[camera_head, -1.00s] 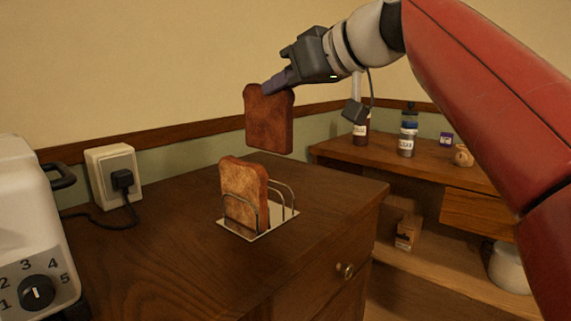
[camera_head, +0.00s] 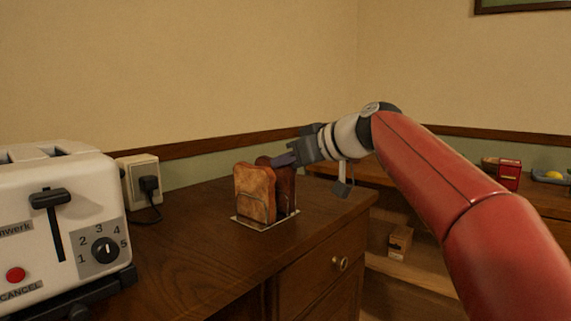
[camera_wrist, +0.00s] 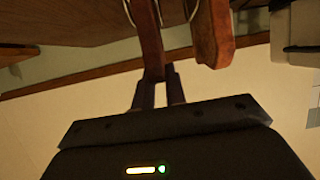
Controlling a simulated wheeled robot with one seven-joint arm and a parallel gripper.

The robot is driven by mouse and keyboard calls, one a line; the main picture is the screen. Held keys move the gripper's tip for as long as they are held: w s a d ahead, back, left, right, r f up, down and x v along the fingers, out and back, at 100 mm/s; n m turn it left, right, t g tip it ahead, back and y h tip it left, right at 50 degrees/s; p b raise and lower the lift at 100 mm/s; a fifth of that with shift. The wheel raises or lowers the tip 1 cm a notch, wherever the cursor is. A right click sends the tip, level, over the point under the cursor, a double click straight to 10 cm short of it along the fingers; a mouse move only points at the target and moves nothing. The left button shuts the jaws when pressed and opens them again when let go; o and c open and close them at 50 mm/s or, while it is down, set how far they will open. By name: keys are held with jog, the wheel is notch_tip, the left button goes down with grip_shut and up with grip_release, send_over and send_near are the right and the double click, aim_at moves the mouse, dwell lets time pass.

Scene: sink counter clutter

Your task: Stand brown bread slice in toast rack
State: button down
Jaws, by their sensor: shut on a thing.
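The brown bread slice (camera_head: 285,187) stands upright at the toast rack, behind a lighter toasted slice (camera_head: 255,193) that is in the rack's near part. The toast rack (camera_head: 262,226) shows mostly as its metal base on the wooden counter. My gripper (camera_head: 279,160) is shut on the brown slice's upper edge, coming from the right. In the wrist view my two fingers (camera_wrist: 159,88) pinch the brown slice (camera_wrist: 149,45), with thin rack wires on both sides of it. The lighter slice (camera_wrist: 212,35) is beside it, apart. The brown slice's lower edge is hidden.
A white toaster (camera_head: 60,225) stands at the left. The counter left of the rack is clear. A lower shelf with a small box (camera_head: 400,241) is at the right.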

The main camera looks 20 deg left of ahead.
jog(key=shift+f, duration=0.25)
jog(key=c, duration=1.4)
grip_release()
jog(key=shift+r, duration=0.1)
jog(key=shift+c, duration=0.2)
jog(key=shift+d+r, duration=0.1)
jog(key=shift+r, duration=0.15)
jog(key=b+v, duration=0.1)
jog(key=v, duration=1)
jog(key=shift+d+r, duration=0.2)
jog(key=shift+d, duration=0.1)
jog(key=shift+s, duration=0.15)
jog(key=s+d+f+m+h, duration=0.4)
jog(key=s+d+f, duration=0.4)
jog(key=f, duration=0.4)
jog(key=s+d+f+m+h, duration=0.4)
jog(key=s+d+f, duration=0.4)
jog(key=f, duration=0.4)
jog(key=s+d+f+m+h, duration=0.4)
jog(key=s+d+f, duration=0.4)
jog(key=f, duration=0.5)
jog(key=shift+m+h, duration=0.3)
jog(key=shift+m, duration=0.4)
